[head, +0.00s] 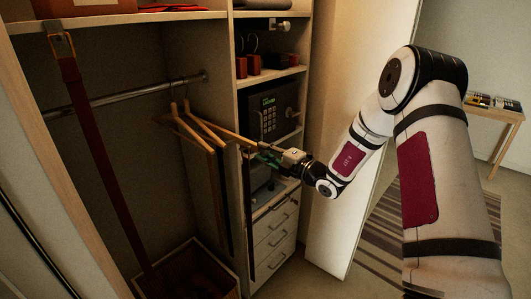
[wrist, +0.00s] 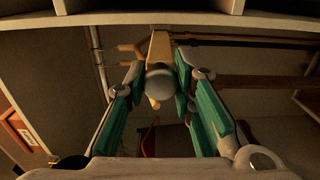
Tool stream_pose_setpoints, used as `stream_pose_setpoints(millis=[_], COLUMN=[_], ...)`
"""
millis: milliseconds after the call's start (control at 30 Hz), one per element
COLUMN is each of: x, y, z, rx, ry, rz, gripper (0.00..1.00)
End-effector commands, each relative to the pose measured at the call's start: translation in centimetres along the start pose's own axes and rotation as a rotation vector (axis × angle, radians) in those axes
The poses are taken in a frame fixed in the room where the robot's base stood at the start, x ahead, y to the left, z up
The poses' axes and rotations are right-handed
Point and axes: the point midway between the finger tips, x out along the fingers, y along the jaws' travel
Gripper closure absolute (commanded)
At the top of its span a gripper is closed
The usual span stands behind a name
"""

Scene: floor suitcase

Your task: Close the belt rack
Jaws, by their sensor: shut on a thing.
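The belt rack seems to be the wooden bar (head: 228,133) sticking out of the wardrobe bay near the hangers, with dark strips hanging under it. The wrist view shows its wooden bar (wrist: 159,47) ending in a grey rounded end (wrist: 161,82). My gripper (head: 268,155) has its teal fingers on both sides of that end and is shut on it. The fingers also show in the wrist view (wrist: 165,92). The inner end of the rack is hard to make out among the hangers.
Wooden hangers (head: 176,110) hang from a metal rail (head: 130,92). A dark red belt (head: 95,140) hangs at the left. A safe (head: 272,114) and drawers (head: 271,245) stand right of the bay. An open door (head: 350,215) is beside my arm.

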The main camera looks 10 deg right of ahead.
Motion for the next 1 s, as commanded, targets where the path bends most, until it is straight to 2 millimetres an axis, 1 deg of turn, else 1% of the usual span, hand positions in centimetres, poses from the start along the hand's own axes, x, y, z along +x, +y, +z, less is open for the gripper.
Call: stream_pose_setpoints(millis=[67,167,300,400,500,633,900,933,1000], x=[0.2,1.5,4.7,6.8,8.1,8.8,8.7,8.7,8.7], y=[-0.1,-0.2,-0.4,-0.4,-0.3,-0.2,-0.1,-0.1,-0.1], z=[0.0,0.1,0.1,0.1,0.2,0.1,0.0,0.0,0.0], rx=[0.0,-0.001,-0.001,-0.001,-0.001,0.0,0.001,0.001,0.001], ry=[0.0,0.001,0.003,0.003,0.0,0.0,-0.001,-0.001,-0.001], rz=[-0.001,0.001,0.002,0.001,0.0,-0.001,-0.003,-0.003,-0.003], gripper=[1.0,1.0,1.0,1.0,1.0,1.0,1.0,0.7,0.56])
